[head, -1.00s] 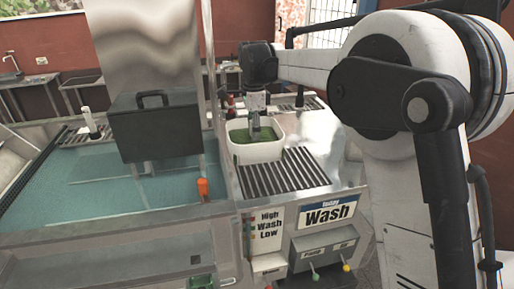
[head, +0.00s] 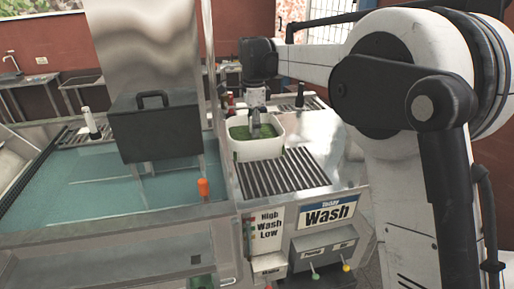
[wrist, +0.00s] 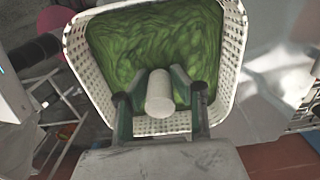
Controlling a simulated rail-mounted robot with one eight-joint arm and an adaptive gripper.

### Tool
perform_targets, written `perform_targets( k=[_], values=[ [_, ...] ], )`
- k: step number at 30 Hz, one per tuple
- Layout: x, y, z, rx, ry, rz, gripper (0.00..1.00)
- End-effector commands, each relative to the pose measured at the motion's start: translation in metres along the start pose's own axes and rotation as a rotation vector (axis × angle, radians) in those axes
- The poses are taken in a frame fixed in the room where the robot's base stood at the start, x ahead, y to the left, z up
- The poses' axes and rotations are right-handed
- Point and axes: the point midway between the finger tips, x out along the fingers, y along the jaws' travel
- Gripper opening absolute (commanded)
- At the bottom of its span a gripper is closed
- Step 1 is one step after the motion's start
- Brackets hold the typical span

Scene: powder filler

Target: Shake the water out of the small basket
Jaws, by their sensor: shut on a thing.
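The small basket (head: 257,150) is white with perforated walls and holds green leafy contents (head: 240,132). In the head view it is above or at the back of the slatted drain area; I cannot tell whether it touches the surface. In the wrist view the basket (wrist: 239,75) fills the upper middle and looks tilted, with the green contents (wrist: 150,40) inside. My gripper (wrist: 160,88) reaches over the near rim, with its fingers on a pale cylindrical piece (wrist: 160,95), which seems to be the basket's handle. In the head view my gripper (head: 256,125) is partly hidden by the basket.
The slatted drain (head: 285,175) lies in front of the basket. A dark box with a handle (head: 155,128) stands over the blue-green water basin (head: 90,175) at left. An orange knob (head: 204,189) and a panel marked Wash (head: 327,214) are at the front.

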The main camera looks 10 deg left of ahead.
Motion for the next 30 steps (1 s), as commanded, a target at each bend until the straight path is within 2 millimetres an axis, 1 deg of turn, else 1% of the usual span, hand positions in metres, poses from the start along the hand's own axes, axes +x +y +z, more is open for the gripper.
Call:
perform_targets(
  k=[2, 5, 9, 13, 17, 24, 27, 30],
  values=[
    [0.002, 0.0, 0.0, 0.0, 0.0, 0.0, 0.0],
    [0.013, 0.0, 0.0, 0.0, 0.0, 0.0, 0.0],
    [0.036, 0.0, 0.0, 0.0, 0.0, 0.0, 0.0],
    [0.046, 0.0, 0.0, 0.0, 0.0, 0.0, 0.0],
    [0.037, 0.0, 0.0, 0.0, 0.0, 0.0, 0.0],
    [0.002, 0.0, 0.0, 0.0, 0.0, 0.0, 0.0],
    [-0.001, 0.0, 0.0, 0.0, 0.0, 0.0, 0.0],
    [0.008, 0.0, 0.0, 0.0, 0.0, 0.0, 0.0]
  ],
)
